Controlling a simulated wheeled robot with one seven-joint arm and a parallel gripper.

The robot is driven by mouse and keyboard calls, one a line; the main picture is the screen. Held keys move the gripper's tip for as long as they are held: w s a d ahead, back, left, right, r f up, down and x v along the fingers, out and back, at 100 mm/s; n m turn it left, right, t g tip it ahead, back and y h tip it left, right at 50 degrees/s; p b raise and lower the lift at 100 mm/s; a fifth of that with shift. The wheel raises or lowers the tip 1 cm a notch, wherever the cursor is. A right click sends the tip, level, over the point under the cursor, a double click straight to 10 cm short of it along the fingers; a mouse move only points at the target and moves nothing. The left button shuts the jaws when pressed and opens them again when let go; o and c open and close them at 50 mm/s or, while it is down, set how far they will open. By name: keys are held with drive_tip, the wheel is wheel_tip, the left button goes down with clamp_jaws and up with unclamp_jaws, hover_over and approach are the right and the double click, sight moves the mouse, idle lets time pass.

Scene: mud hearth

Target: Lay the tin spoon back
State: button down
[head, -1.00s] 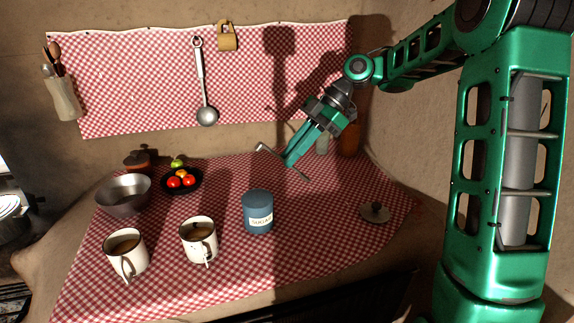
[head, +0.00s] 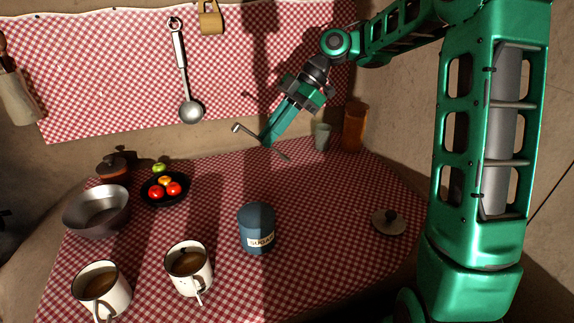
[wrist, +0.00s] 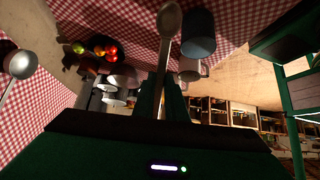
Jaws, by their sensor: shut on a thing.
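My gripper (head: 268,138) is shut on the tin spoon (head: 240,129) and holds it in the air above the back part of the checked cloth. In the head view the spoon lies slantwise across the fingertips, one end to the left and a thin end to the right. In the wrist view the spoon (wrist: 168,22) shows its pale bowl pointing away from the fingers. A blue sugar tin (head: 257,236) stands on the cloth, below and in front of the gripper. Two white mugs with brown contents, the left mug (head: 101,286) and the right mug (head: 189,262), stand left of it.
A knobbed lid (head: 389,222) lies at the right. A metal bowl (head: 97,213), a lidded brown pot (head: 112,172) and a black fruit plate (head: 150,198) stand left. A green cup (head: 322,137) and brown jar (head: 355,127) stand behind. A ladle (head: 190,108) hangs on the wall.

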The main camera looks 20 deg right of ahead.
drive_tip(key=shift+w+d, duration=0.1)
drive_tip(key=shift+d, duration=0.25)
drive_tip(key=shift+w+a+f, duration=0.15)
drive_tip(key=shift+a+f, duration=0.05)
drive_tip(key=shift+f, duration=0.25)
wheel_tip(320, 180, down, 8)
drive_tip(key=w+m+t+h, duration=0.1)
drive_tip(key=m+t+h, duration=0.1)
drive_tip(key=m+h, duration=0.45)
drive_tip(key=h, duration=0.2)
approach(288, 204)
drive_tip(key=shift+g, duration=0.3)
drive_tip(key=shift+w+f, duration=0.15)
drive_tip(key=shift+f, duration=1.2)
drive_tip(key=shift+w+f, duration=0.15)
drive_tip(key=shift+f, duration=1.2)
drive_tip(key=c, duration=1.7)
unclamp_jaws()
